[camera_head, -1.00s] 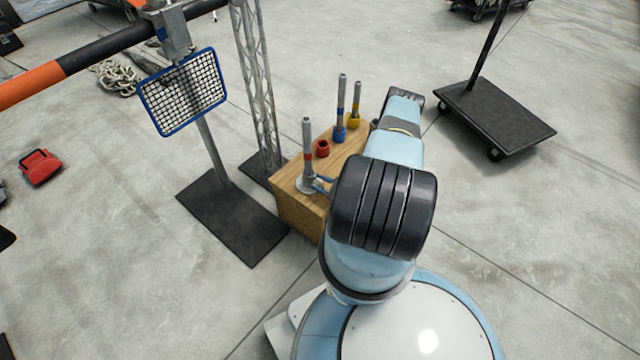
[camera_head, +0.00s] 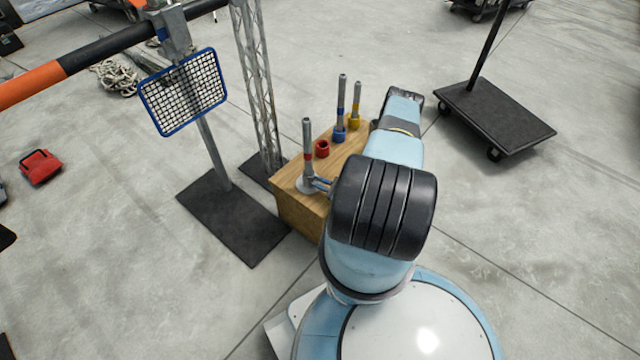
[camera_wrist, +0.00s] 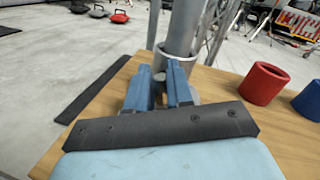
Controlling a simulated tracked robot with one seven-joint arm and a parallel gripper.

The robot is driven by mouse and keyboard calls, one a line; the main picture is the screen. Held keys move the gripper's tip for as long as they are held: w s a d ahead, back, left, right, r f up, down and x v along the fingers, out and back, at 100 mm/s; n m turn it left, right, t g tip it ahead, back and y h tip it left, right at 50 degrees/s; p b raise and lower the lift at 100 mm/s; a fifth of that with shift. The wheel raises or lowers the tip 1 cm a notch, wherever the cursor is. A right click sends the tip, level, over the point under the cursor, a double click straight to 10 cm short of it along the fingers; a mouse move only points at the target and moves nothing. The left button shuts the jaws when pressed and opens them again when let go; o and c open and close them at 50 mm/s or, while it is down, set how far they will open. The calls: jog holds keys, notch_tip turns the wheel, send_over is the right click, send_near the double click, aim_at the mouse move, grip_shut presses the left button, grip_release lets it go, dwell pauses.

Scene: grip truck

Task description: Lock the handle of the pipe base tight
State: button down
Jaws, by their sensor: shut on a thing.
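A grey pipe with a red band (camera_head: 308,145) stands upright in a round grey pipe base (camera_head: 302,187) at the near corner of the wooden box. The pipe also shows in the wrist view (camera_wrist: 185,32), with a light ring around its foot. My gripper (camera_head: 324,184) is beside the base, to its right, at the height of the box top. In the wrist view my gripper's blue fingers (camera_wrist: 160,82) point at the pipe's foot and are shut on the base's handle. The handle is mostly hidden between the fingers.
On the wooden box (camera_head: 335,165) stand a red cup (camera_head: 322,149), a blue-banded pipe (camera_head: 341,105) and a yellow-banded pipe (camera_head: 356,105). A lattice truss (camera_head: 262,100) and a blue-rimmed mesh panel (camera_head: 184,92) stand left. Open floor lies to the right, before a black cart (camera_head: 495,118).

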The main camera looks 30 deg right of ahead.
jog(key=shift+d+f, duration=0.15)
jog(key=shift+d, duration=0.1)
jog(key=shift+d+m+t, duration=0.15)
jog(key=shift+m+t, duration=0.05)
jog(key=shift+m, duration=0.65)
jog(key=shift+d+m+t, duration=0.15)
jog(key=shift+m+t, duration=0.05)
jog(key=shift+m, duration=0.65)
jog(key=shift+w+d+f+m, duration=0.1)
jog(key=shift+d+m, duration=0.05)
jog(key=shift+m, duration=0.6)
jog(key=shift+d+m, duration=0.1)
jog(key=shift+m, duration=0.65)
jog(key=c, duration=1.4)
grip_release()
jog(key=o, duration=0.3)
jog(key=shift+w+a+t, duration=0.1)
jog(key=shift+a+t, duration=0.05)
jog(key=shift+t, duration=0.15)
jog(key=shift+o, duration=0.2)
jog(key=v, duration=1.4)
jog(key=shift+w, duration=0.1)
